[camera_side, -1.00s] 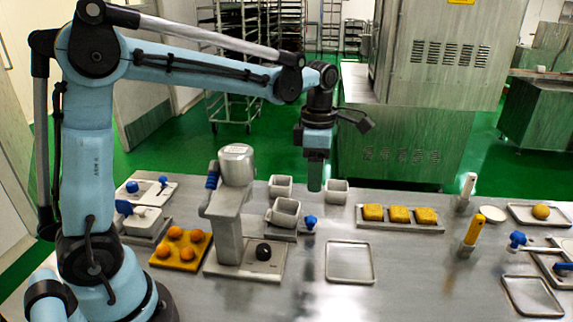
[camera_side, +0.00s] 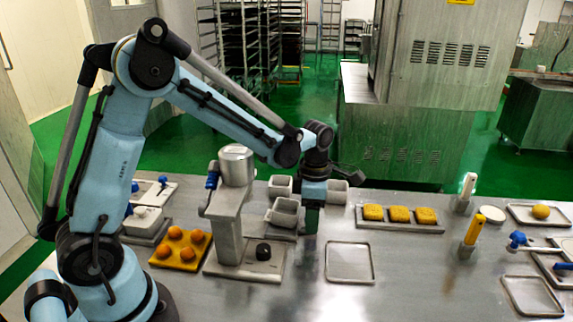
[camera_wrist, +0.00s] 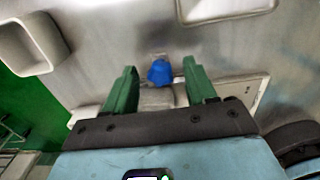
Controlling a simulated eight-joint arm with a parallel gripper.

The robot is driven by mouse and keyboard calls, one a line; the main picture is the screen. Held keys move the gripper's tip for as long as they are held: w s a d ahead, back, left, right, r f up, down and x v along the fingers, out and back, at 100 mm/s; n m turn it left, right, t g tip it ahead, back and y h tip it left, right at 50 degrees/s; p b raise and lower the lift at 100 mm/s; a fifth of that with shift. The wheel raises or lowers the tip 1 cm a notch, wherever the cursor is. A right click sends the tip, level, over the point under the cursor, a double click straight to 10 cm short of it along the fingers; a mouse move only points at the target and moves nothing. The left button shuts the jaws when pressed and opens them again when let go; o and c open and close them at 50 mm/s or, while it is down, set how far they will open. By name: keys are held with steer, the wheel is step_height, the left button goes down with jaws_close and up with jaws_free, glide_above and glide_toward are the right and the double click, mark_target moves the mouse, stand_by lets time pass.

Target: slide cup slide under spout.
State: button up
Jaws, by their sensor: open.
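The cup slide (camera_side: 284,236) is a grey plate just right of the metal machine (camera_side: 228,215), with a square metal cup (camera_side: 284,212) on it. The cup is beside the machine's column. The blue knob (camera_wrist: 160,72) of the slide shows in the wrist view, between the two green fingers and apart from both. My gripper (camera_side: 310,228) is lowered at the slide's right end and hides the knob in the side view. In the wrist view my gripper (camera_wrist: 163,75) is open and empty. The spout's outlet is not clearly visible.
An empty tray (camera_side: 350,279) lies just right of my gripper. Square cups (camera_side: 281,184) (camera_side: 337,190) stand behind. A yellow board (camera_side: 160,258) with several orange balls lies left of the machine. A tray of yellow cakes (camera_side: 385,226) is farther right.

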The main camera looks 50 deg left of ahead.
mark_target(291, 226)
steer(key=shift+c, duration=0.2)
jaws_close()
steer(key=s+a, duration=0.3)
steer(key=shift+s+a, duration=0.2)
steer(key=shift+a, duration=0.05)
steer(key=shift+o, duration=0.2)
jaws_free()
step_height(291, 226, up, 12)
stand_by(0.7)
steer(key=shift+r, duration=0.1)
